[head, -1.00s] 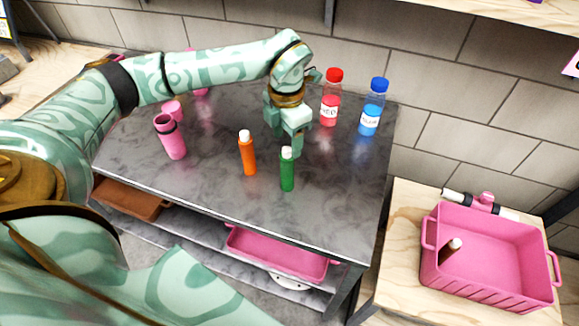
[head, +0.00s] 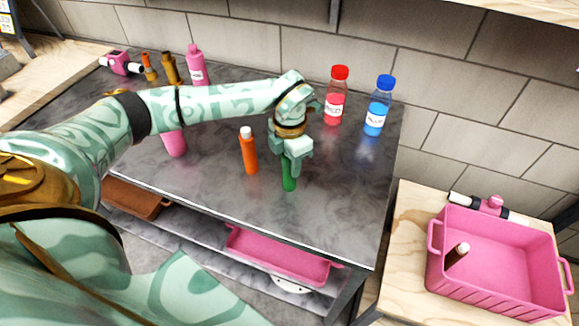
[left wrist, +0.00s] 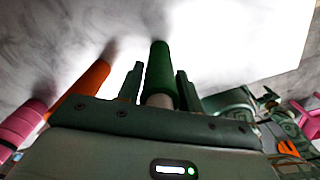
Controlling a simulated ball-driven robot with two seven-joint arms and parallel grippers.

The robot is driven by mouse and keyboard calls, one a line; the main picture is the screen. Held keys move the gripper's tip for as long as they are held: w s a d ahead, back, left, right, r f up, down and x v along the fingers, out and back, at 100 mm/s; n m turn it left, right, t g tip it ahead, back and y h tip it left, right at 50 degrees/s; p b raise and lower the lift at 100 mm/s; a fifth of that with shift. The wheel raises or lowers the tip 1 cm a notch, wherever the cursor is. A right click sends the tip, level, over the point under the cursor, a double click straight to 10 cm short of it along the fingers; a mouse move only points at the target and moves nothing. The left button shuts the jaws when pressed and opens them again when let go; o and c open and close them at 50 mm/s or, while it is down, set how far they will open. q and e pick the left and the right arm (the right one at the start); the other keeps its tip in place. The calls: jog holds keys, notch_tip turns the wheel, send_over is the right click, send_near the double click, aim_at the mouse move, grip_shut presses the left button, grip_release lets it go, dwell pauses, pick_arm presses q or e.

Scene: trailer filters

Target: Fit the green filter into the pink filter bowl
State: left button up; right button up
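The green filter (head: 289,183) stands upright on the dark tabletop, its top hidden by my left gripper (head: 290,160). In the left wrist view the green filter (left wrist: 160,70) lies between the two fingers of my left gripper (left wrist: 160,88). The fingers are apart, with a narrow gap on the left side; on the right the finger is very close to it. The pink filter bowl (head: 175,144) stands to the left on the table, its upper part hidden behind my left arm. It also seems to show at the left of the left wrist view (left wrist: 22,126). My right gripper is not in view.
An orange filter (head: 249,154) stands between the bowl and the green filter. Red (head: 335,98) and blue (head: 378,108) bottles stand behind, and a pink bottle (head: 195,66) at back left. A pink crate (head: 500,262) holding a brown filter (head: 457,254) is on a side table at right.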

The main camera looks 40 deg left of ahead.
pick_arm(q)
jog(key=c, duration=0.4)
jog(key=shift+c, duration=0.2)
jog(key=shift+r, duration=0.1)
notch_tip(320, 180, up, 3)
jog(key=shift+r+p, duration=0.1)
jog(key=shift+p, duration=0.5)
jog(key=s+d+r+p, duration=0.2)
jog(key=s+d+r, duration=0.3)
jog(key=d+r, duration=0.4)
jog(key=d, duration=0.4)
jog(key=shift+r+p, duration=0.35)
